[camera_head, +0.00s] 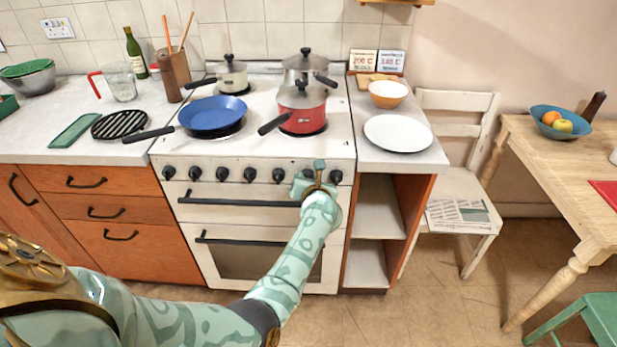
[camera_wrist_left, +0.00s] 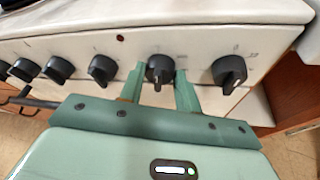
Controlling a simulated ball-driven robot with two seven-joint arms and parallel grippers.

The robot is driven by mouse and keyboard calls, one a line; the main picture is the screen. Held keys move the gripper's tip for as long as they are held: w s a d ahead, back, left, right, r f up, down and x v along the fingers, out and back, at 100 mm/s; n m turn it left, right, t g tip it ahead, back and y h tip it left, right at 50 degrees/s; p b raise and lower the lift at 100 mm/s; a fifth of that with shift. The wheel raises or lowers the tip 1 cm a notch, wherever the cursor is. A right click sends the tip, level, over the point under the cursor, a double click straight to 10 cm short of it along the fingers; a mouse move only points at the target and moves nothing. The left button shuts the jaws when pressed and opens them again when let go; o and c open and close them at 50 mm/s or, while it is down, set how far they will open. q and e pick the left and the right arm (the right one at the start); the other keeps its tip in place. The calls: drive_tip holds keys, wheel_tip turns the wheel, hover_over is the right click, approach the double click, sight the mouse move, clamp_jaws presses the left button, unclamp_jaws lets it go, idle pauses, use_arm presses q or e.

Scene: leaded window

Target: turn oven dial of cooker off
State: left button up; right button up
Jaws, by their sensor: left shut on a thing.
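The cooker (camera_head: 265,145) is white with a row of black dials along its front panel. My left gripper (camera_head: 309,177) is at the right part of this row. In the left wrist view, its two green fingers (camera_wrist_left: 160,82) stand either side of a black dial (camera_wrist_left: 159,66), second from the right, and are shut on it. The dial's grip ridge looks roughly upright. The rightmost dial (camera_wrist_left: 229,72) is free, with marks on the panel above it. It also shows in the head view (camera_head: 336,177). The panel marks are too small to read. My right gripper is out of view.
Oven door handles (camera_head: 235,202) run below. Open shelves (camera_head: 378,205) adjoin on the right.

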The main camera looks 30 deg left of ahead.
use_arm(q)
drive_tip(key=shift+s+f+n+h+p, duration=0.1)
drive_tip(key=shift+n+h+p, duration=0.3)
drive_tip(key=shift+n, duration=0.1)
idle(0.3)
drive_tip(key=o, duration=1)
drive_tip(key=shift+a, duration=0.1)
